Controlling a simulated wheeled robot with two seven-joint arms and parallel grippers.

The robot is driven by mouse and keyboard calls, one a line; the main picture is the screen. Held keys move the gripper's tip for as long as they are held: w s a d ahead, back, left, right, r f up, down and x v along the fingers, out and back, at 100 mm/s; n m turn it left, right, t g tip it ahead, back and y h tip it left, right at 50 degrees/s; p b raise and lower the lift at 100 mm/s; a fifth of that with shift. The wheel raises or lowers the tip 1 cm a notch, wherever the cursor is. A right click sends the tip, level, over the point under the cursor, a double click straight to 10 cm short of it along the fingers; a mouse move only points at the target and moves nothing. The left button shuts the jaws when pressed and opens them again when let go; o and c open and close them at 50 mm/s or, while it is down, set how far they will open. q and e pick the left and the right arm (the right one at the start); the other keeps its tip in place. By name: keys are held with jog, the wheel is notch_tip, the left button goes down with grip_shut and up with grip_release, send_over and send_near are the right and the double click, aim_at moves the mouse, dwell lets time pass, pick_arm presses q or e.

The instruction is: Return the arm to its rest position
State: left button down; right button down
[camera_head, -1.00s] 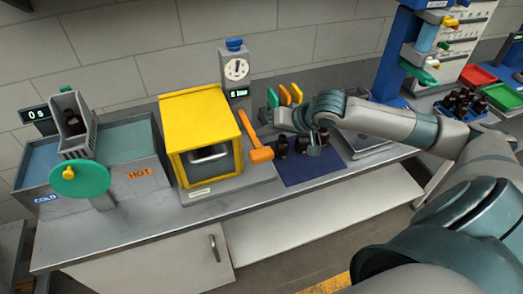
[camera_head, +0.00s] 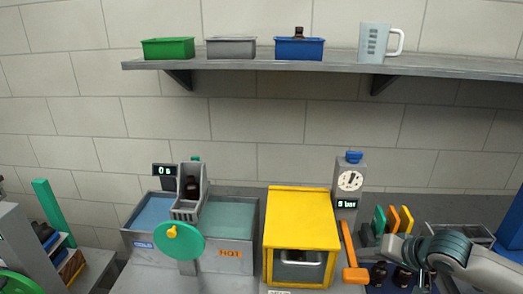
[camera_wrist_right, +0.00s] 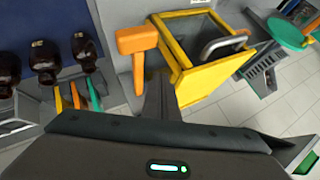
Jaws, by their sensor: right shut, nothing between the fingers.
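My right arm comes in at the lower right of the head view. The bottles stand on a blue mat (camera_wrist_right: 22,22). My left gripper is not in view.
A hot-and-cold bath (camera_head: 232,215) is further left. A wall shelf (camera_head: 330,65) holds bins and a jug (camera_head: 374,42).

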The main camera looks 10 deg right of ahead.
jog(key=s+a+f+n+g, duration=0.2)
jog(key=s+a+f+n, duration=0.3)
jog(key=s+a+f, duration=0.75)
jog(key=s+a+f+g+h, duration=0.1)
jog(key=s+f, duration=0.2)
jog(key=s, duration=0.3)
jog(key=s+f+n+g+h, duration=0.1)
jog(key=s+f, duration=0.1)
jog(key=s, duration=0.5)
jog(key=s+a+f+g+h, duration=0.1)
jog(key=s+f, duration=0.2)
jog(key=s, duration=0.3)
notch_tip(320, 180, down, 35)
jog(key=s+g+b, duration=0.1)
jog(key=b, duration=0.7)
jog(key=s+d+f+b, duration=0.1)
jog(key=s+f+b, duration=0.3)
jog(key=s+f, duration=0.5)
jog(key=s+d+f+g+b, duration=0.1)
jog(key=s+d+f+b, duration=0.1)
jog(key=s+f, duration=0.7)
notch_tip(320, 180, down, 8)
jog(key=shift+s+d+r+n+g+b, duration=0.15)
jog(key=shift+d+n+g+b, duration=0.2)
jog(key=shift+b, duration=0.5)
